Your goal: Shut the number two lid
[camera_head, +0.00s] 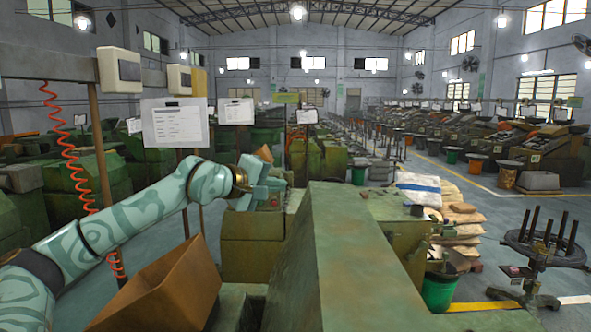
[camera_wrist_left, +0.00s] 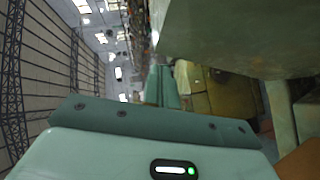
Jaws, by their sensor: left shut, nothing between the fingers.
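My left arm reaches in from the left in the head view. Its teal gripper (camera_head: 262,186) is shut and empty, beside the left side of the large green machine body (camera_head: 345,250). In the left wrist view the fingers (camera_wrist_left: 163,86) are together, with a broad green metal panel (camera_wrist_left: 240,35) close to them at upper right. I cannot read a number on any part, so I cannot tell which piece is the number two lid. I cannot tell whether the gripper touches the metal. My right gripper is not in view.
A brown open box (camera_head: 165,290) stands at lower left, under my left arm. A red coiled hose (camera_head: 72,165) hangs at left. A paper sign (camera_head: 175,122) stands behind the arm.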

